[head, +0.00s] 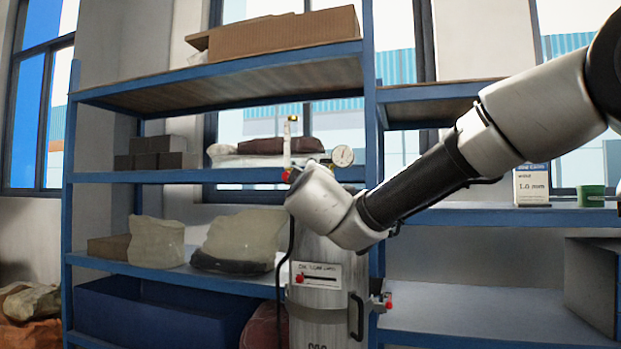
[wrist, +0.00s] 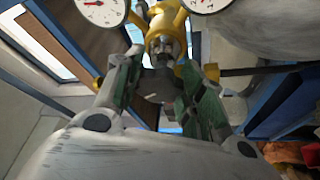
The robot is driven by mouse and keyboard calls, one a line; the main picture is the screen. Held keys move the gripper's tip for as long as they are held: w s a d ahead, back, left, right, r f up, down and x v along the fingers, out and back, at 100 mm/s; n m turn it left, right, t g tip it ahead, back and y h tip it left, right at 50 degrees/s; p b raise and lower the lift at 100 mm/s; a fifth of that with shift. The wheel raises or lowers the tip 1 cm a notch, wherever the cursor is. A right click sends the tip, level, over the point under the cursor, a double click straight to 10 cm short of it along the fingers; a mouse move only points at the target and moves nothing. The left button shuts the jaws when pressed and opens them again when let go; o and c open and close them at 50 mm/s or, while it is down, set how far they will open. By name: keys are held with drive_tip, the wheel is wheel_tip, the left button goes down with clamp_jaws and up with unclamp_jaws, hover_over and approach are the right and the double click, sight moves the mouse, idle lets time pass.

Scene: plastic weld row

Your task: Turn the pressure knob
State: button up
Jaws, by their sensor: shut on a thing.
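The brass regulator (wrist: 166,22) shows at the top of the wrist view, with a round white gauge on each side of it. My gripper (wrist: 162,70) has its two green-padded fingers on either side of the pressure knob (wrist: 155,84), a greyish piece below the brass body, and is shut on it. The knob is partly hidden and its turn angle cannot be read. In the head view, one gauge (head: 342,156) shows above the grey cylinder (head: 319,318). My arm's end hides the fingers and the knob there.
The cylinder stands in front of a blue shelf rack (head: 220,180) holding a cardboard box (head: 285,32), sacks (head: 157,241) and a blue bin (head: 160,310). A dark hose (head: 281,265) hangs at the cylinder's left. A red-handled clamp (head: 386,302) sits at its right.

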drive_tip(key=m+h, duration=0.1)
drive_tip(key=m, duration=0.1)
drive_tip(key=m+t+h, duration=0.1)
drive_tip(key=m, duration=0.2)
drive_tip(key=shift+a+f+m, duration=0.1)
drive_tip(key=shift+f+m, duration=0.1)
drive_tip(key=shift+m, duration=0.1)
drive_tip(key=m+h, duration=0.1)
drive_tip(key=m, duration=0.2)
drive_tip(key=m+h, duration=0.2)
drive_tip(key=m, duration=0.1)
drive_tip(key=m+h, duration=0.2)
drive_tip(key=m, duration=0.1)
drive_tip(key=m+g+h, duration=0.1)
drive_tip(key=m, duration=0.3)
drive_tip(key=shift+w+h, duration=0.1)
drive_tip(key=shift+h, duration=0.3)
drive_tip(key=shift+m+g+h, duration=0.55)
drive_tip(key=shift+m+h, duration=0.05)
drive_tip(key=shift+m, duration=1)
drive_tip(key=shift+m+g+h, duration=0.55)
drive_tip(key=shift+m+h, duration=0.05)
drive_tip(key=shift+m, duration=1)
drive_tip(key=shift+r, duration=0.1)
drive_tip(key=o, duration=1)
